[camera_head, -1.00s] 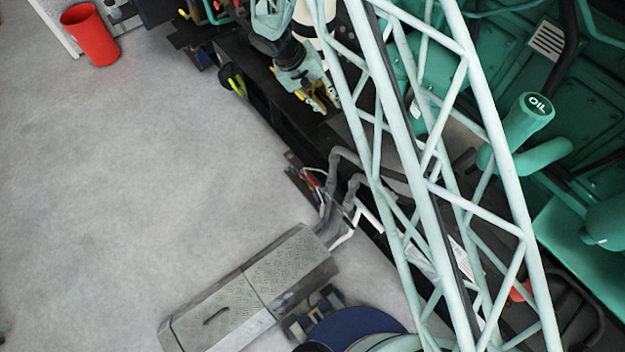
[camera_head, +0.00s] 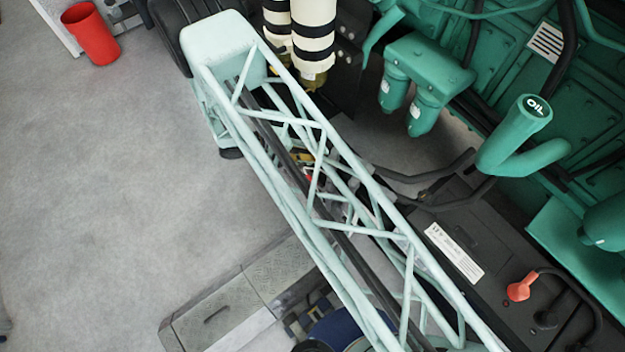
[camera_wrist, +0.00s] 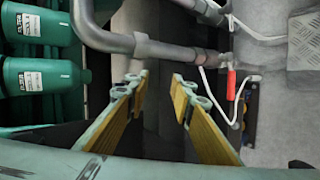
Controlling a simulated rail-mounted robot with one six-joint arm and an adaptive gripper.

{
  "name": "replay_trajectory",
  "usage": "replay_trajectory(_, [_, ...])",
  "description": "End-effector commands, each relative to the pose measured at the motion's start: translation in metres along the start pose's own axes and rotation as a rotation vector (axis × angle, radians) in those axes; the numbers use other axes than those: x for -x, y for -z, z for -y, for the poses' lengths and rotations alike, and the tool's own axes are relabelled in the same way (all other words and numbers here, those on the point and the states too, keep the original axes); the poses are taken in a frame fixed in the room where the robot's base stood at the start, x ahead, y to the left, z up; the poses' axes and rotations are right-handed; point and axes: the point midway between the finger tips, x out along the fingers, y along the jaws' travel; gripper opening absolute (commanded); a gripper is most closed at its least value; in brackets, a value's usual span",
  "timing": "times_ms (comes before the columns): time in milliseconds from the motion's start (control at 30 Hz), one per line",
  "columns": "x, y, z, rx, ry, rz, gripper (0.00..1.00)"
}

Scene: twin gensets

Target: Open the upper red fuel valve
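In the wrist view a red valve handle (camera_wrist: 231,84) stands beside a grey pipe on the right, with white tubing around it. My gripper (camera_wrist: 157,84) is open. Its two yellow-padded fingers are apart with nothing between them, left of the red handle and not touching it. In the head view a small red patch (camera_head: 309,177), probably a valve handle, shows through my lattice arm. Yellow bits just above it look like my gripper. The lattice hides most of both. I cannot make out a second valve handle or tell which one this is.
Grey pipes (camera_wrist: 170,52) cross above the fingers in the wrist view. Green canisters (camera_wrist: 40,76) stand at the left. In the head view the green engine with its OIL cap (camera_head: 536,106) and a red terminal cover (camera_head: 521,288) lie right. Open floor (camera_head: 120,190) lies left.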

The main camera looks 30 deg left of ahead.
Motion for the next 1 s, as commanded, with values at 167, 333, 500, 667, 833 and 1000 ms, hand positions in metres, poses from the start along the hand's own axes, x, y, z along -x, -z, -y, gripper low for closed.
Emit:
replay_trajectory(167, [-0.003, -0.012, 0.025, 0.029, -0.075, -0.043, 0.22])
replay_trajectory(333, [-0.005, -0.020, 0.045, 0.049, -0.142, -0.092, 0.22])
replay_trajectory(500, [-0.006, -0.028, 0.066, 0.069, -0.204, -0.150, 0.22])
replay_trajectory(667, [-0.006, -0.036, 0.086, 0.088, -0.262, -0.217, 0.22])
replay_trajectory(833, [-0.005, -0.044, 0.111, 0.107, -0.320, -0.304, 0.22])
replay_trajectory(1000, [-0.002, -0.053, 0.138, 0.126, -0.370, -0.402, 0.22])
